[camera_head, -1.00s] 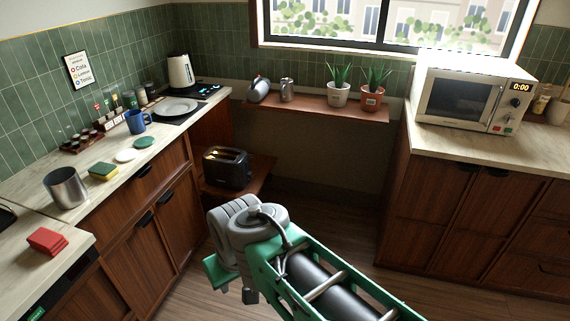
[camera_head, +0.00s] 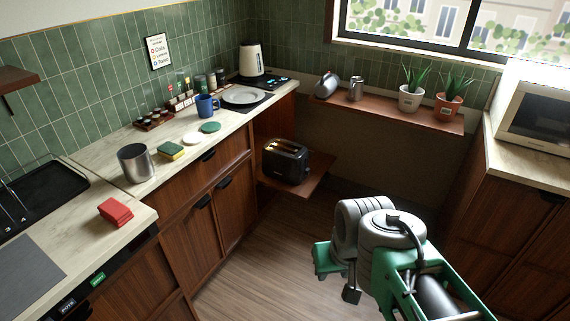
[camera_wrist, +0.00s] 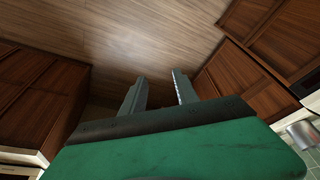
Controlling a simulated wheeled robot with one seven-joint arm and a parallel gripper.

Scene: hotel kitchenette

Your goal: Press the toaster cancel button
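The black toaster (camera_head: 286,161) stands on a low wooden shelf (camera_head: 311,181) in the corner, below the counter level. Its slots face up and appear to glow faintly orange. Its cancel button is too small to make out. My gripper is at the lower middle of the head view, to the right of and nearer than the toaster, well apart from it. The toaster is not clearly visible in the wrist view.
A wall shelf (camera_head: 390,108) with potted plants is above right. A microwave (camera_head: 540,112) stands at right. The floor (camera_head: 275,262) is clear.

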